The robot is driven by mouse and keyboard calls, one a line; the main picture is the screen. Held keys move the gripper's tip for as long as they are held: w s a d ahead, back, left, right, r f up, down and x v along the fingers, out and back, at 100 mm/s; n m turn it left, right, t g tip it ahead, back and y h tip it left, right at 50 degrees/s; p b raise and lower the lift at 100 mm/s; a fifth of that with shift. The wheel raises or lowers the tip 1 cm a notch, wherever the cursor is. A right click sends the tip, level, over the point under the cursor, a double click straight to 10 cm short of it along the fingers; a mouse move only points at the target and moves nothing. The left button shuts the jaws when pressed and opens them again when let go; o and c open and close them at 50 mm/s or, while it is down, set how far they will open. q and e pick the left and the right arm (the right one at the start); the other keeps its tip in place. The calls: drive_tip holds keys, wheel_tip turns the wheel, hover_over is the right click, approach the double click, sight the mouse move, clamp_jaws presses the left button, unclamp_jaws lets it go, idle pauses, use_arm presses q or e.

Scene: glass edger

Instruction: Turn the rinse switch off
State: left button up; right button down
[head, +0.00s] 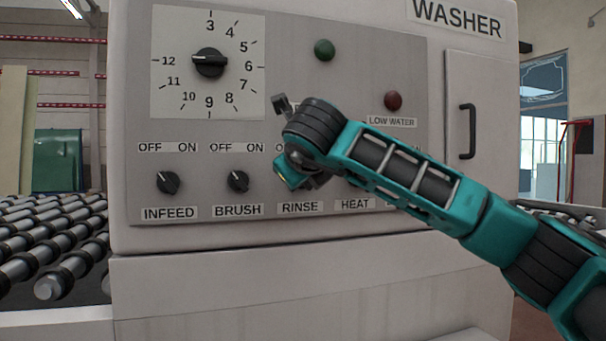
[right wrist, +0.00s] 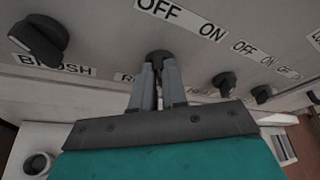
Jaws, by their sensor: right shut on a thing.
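The rinse switch is a black knob (right wrist: 158,57) on the washer's grey panel, under OFF and ON labels in the right wrist view. In the head view my right arm hides it above the RINSE label (head: 300,207). My right gripper (right wrist: 158,72) is shut on this knob, with its two grey fingers on either side of it. In the head view the right gripper (head: 300,180) is mostly hidden behind my wrist. How far the knob is turned cannot be told. My left gripper is not in view.
The infeed knob (head: 168,182) and brush knob (head: 238,181) sit to the left of the rinse switch. Two more knobs, one of them here (right wrist: 224,83), sit to its right.

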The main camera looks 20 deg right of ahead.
drive_tip(key=c, duration=1.2)
unclamp_jaws()
drive_tip(key=shift+o, duration=0.2)
drive_tip(key=v, duration=1.3)
drive_tip(key=shift+f, duration=0.1)
